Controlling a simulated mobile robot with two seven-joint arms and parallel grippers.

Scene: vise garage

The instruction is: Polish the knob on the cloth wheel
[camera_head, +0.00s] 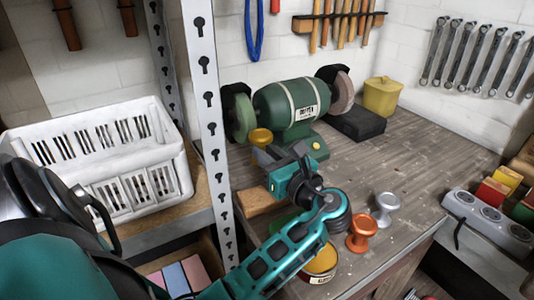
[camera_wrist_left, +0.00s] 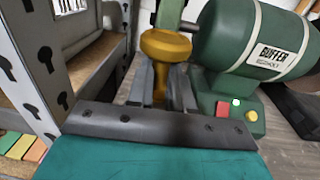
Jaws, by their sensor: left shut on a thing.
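A gold-yellow knob (camera_head: 260,137) is held in my left gripper (camera_head: 266,152), just below and in front of the left wheel (camera_head: 240,112) of a green bench buffer (camera_head: 290,103). In the left wrist view the knob (camera_wrist_left: 165,45) stands with its wide head up between the two fingers of the gripper (camera_wrist_left: 163,82). The edge of the left wheel (camera_wrist_left: 170,14) shows right behind it; whether they touch I cannot tell. The buffer's right end carries a pinkish-grey wheel (camera_head: 342,92). My right gripper is not in view.
An orange knob (camera_head: 362,231) and a silver knob (camera_head: 386,206) stand on the workbench (camera_head: 420,150). An open yellow tin (camera_head: 321,262) sits near the front edge. A metal shelf post (camera_head: 207,110) rises left of the buffer, beside a white basket (camera_head: 95,150).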

